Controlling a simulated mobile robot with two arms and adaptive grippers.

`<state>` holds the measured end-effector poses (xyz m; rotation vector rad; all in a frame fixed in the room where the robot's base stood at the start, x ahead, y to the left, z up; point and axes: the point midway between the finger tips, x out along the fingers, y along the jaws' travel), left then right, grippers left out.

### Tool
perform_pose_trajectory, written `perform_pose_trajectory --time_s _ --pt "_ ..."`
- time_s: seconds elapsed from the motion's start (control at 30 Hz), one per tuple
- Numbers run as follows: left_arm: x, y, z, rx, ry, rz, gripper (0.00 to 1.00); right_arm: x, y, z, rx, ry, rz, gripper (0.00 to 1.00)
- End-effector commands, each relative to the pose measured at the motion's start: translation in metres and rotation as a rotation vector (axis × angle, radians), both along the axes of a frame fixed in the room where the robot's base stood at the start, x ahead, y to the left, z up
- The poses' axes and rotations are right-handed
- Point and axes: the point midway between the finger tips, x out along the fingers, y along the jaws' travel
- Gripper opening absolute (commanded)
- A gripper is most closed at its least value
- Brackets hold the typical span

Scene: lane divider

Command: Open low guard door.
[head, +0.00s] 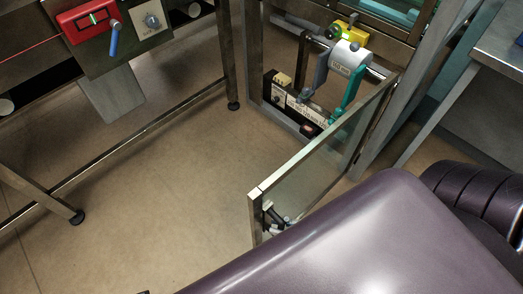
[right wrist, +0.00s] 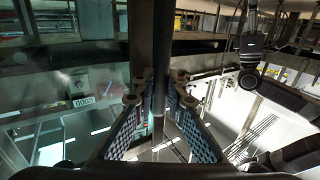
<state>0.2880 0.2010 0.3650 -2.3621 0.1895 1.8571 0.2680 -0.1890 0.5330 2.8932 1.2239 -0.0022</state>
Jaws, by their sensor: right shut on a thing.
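The low guard door (head: 318,160) is a clear panel in a metal frame. In the head view it stands swung out from the guard frame, its free edge toward me and its far edge at the post on the right. My right gripper (head: 276,218) is at the free edge, partly hidden by my purple arm. In the right wrist view my right gripper (right wrist: 160,84) has its two padded fingers closed on a dark upright bar, the door handle (right wrist: 161,100). My left gripper is not in view.
Behind the doorway are a white cylinder (head: 349,58), a teal lever (head: 352,88) and a labelled block (head: 300,109). A red control box (head: 90,22) is at upper left, above a metal rail (head: 130,142). The floor (head: 180,190) left of the door is clear.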

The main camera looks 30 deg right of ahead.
Motion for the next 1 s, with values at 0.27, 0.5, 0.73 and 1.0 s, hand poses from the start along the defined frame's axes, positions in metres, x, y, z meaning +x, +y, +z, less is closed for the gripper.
perform_pose_trajectory --time_s 0.27,0.5,0.73,1.0 --pt "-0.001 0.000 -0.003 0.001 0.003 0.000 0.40 -0.048 -0.019 0.001 0.002 -0.003 0.102 0.00" --pt "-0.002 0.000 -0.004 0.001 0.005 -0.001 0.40 -0.061 -0.025 0.001 0.004 -0.003 0.130 0.00" --pt "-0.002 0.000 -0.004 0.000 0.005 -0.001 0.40 -0.062 -0.026 0.001 0.004 -0.004 0.132 0.00" --pt "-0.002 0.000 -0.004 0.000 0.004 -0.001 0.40 -0.062 -0.026 0.001 0.004 -0.003 0.131 0.26"
